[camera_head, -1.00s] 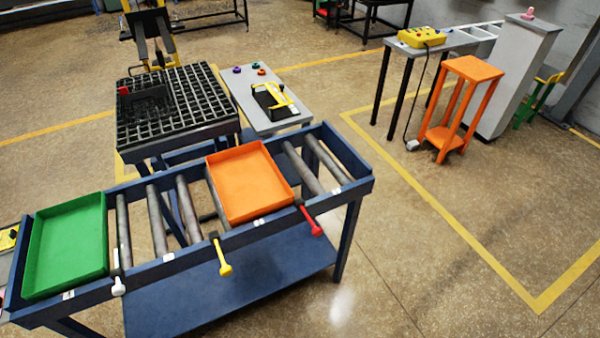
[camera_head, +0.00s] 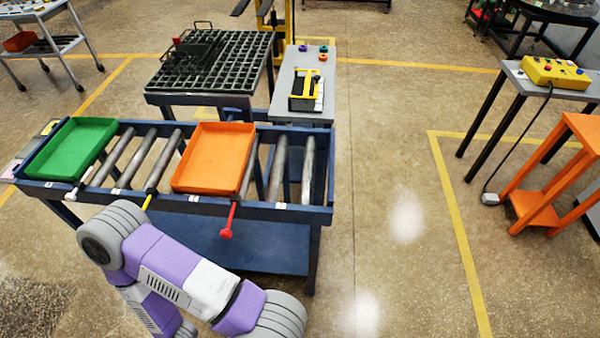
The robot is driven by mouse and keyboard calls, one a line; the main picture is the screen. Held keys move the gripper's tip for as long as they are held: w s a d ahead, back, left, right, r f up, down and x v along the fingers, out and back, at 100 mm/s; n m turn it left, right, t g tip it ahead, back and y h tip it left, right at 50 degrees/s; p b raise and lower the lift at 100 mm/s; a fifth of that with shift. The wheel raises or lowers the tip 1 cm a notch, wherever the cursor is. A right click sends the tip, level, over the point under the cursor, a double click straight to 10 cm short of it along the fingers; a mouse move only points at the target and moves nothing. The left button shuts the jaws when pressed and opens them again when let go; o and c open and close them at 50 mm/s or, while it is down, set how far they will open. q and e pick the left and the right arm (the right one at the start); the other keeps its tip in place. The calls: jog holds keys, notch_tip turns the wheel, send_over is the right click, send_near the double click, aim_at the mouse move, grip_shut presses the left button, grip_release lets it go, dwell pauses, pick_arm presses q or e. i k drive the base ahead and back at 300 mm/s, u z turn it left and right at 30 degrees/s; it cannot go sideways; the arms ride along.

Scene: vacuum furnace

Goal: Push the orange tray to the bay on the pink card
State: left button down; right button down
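The orange tray (camera_head: 213,158) lies flat on the rollers of a blue roller stand (camera_head: 318,212), near the middle. A red-knobbed handle (camera_head: 228,222) hangs at its front right corner, and a yellow handle (camera_head: 149,200) is at its front left. Small pale labels, one below the tray (camera_head: 195,198) and one farther right (camera_head: 278,205), sit on the front rail. A purple and white arm of mine crosses the lower left, apart from the tray in the picture. Neither gripper shows.
A green tray (camera_head: 72,148) occupies the stand's left end. Bare rollers (camera_head: 308,170) lie right of the orange tray, and others lie between the trays. A black grid table (camera_head: 215,65) and a grey side table (camera_head: 300,85) stand behind.

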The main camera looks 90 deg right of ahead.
aim_at(214, 162)
jog(key=k, duration=0.25)
jog(key=z, duration=1)
